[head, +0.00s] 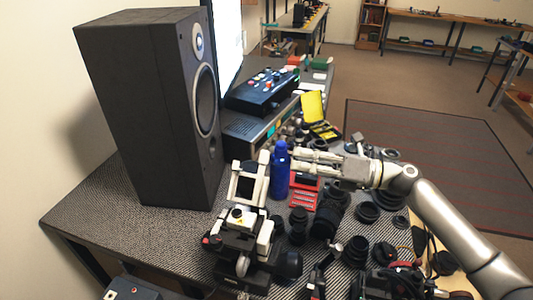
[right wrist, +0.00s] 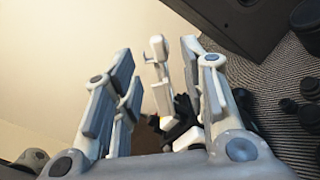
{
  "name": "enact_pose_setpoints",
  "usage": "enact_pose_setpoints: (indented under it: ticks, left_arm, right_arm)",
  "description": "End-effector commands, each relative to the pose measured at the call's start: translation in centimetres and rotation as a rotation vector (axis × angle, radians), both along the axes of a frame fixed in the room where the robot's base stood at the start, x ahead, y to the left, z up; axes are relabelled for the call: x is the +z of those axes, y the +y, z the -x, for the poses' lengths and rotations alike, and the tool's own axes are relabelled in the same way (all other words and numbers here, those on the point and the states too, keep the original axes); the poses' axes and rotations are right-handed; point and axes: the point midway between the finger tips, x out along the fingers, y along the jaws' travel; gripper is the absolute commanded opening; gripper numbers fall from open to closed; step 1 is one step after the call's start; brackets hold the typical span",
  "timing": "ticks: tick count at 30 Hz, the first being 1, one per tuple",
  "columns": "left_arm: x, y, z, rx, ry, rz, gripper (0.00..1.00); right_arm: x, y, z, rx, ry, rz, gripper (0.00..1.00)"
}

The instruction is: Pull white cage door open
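A white and black device (head: 238,222) with a small yellow label stands at the front of the table in the head view. A white frame around a dark panel (head: 247,186) rises upright at its back; it looks like the cage door, though I cannot be sure. My right gripper (head: 282,159) points left, beside the blue bottle's top and to the right of the frame. In the right wrist view its fingers (right wrist: 160,88) are spread, with white upright parts (right wrist: 158,60) showing beyond and between them. Contact with these parts cannot be seen. My left gripper is not in view.
A blue bottle (head: 280,172) stands close by my right gripper. A tall black speaker (head: 146,110) blocks the left. Several dark lenses (head: 328,217) and a red tool case (head: 303,193) crowd the right. Bare patterned tabletop (head: 120,215) shows at the left front.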

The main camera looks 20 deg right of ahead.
Motion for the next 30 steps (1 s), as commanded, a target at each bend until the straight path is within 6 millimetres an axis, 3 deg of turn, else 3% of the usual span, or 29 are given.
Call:
enact_pose_setpoints:
  ticks: [3, 13, 26, 30]
  left_arm:
    - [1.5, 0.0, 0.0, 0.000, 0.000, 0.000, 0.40]
    - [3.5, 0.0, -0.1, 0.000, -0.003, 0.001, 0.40]
    - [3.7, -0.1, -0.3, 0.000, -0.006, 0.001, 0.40]
    - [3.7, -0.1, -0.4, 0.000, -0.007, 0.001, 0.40]
  right_arm:
    - [0.7, 2.1, -1.3, 0.003, -0.002, -0.005, 0.39]
    - [0.4, 6.5, -4.4, 0.001, 0.000, -0.004, 0.39]
    - [0.1, 7.4, -4.9, 0.001, 0.000, -0.001, 0.39]
    - [0.1, 7.4, -4.9, 0.001, 0.000, -0.001, 0.23]
